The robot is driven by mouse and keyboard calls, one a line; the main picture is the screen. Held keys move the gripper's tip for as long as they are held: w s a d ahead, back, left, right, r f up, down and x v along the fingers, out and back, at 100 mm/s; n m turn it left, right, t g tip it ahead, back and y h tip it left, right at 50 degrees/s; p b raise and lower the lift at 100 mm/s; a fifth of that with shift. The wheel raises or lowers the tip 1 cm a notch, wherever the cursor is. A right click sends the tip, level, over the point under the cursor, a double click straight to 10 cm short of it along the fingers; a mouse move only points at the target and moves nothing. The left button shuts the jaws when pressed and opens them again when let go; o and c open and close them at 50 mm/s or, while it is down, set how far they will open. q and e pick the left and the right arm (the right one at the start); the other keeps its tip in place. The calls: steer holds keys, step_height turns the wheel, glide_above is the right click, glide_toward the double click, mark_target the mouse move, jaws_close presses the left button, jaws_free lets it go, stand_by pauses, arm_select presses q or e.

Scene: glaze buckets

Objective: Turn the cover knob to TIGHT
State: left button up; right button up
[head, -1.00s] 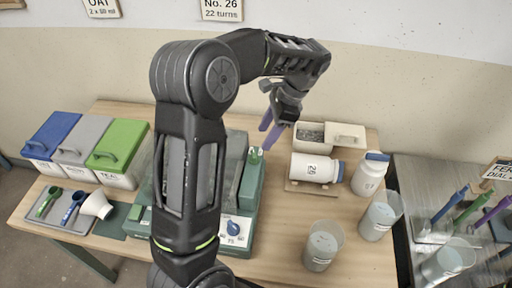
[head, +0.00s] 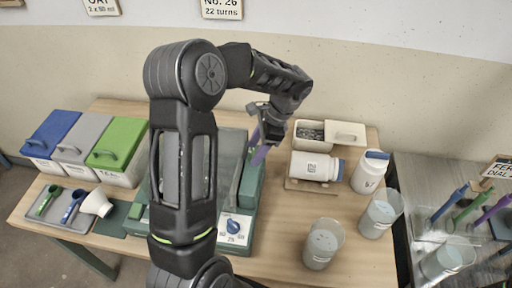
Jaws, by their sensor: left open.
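The green machine (head: 237,253) stands in the middle of the table, largely behind my left arm. A blue pointer dial (head: 233,226) with small markings is on its front; the markings are too small to read surely. TIGHT markings are not legible. My right gripper is not in view.
A white jar with a blue lid (head: 316,167) lies on a wooden stand right of the machine. Another white jar (head: 369,172), two clear buckets (head: 323,244) (head: 380,215) and an open box (head: 308,134) stand nearby. Coloured bins (head: 115,153) and a scoop tray (head: 48,216) are left.

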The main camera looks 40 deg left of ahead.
arm_select(q)
jaws_close()
stand_by(0.5)
steer(key=shift+m, duration=0.5)
steer(key=m+t, duration=0.1)
steer(key=m, duration=0.1)
steer(key=m+t+y+b, duration=0.1)
steer(key=m, duration=0.2)
steer(key=shift+s+d, duration=0.1)
steer(key=shift+s, duration=0.05)
steer(key=m+t, duration=0.2)
steer(key=m, duration=0.4)
steer(key=shift+s, duration=0.15)
steer(key=shift+t, duration=0.3)
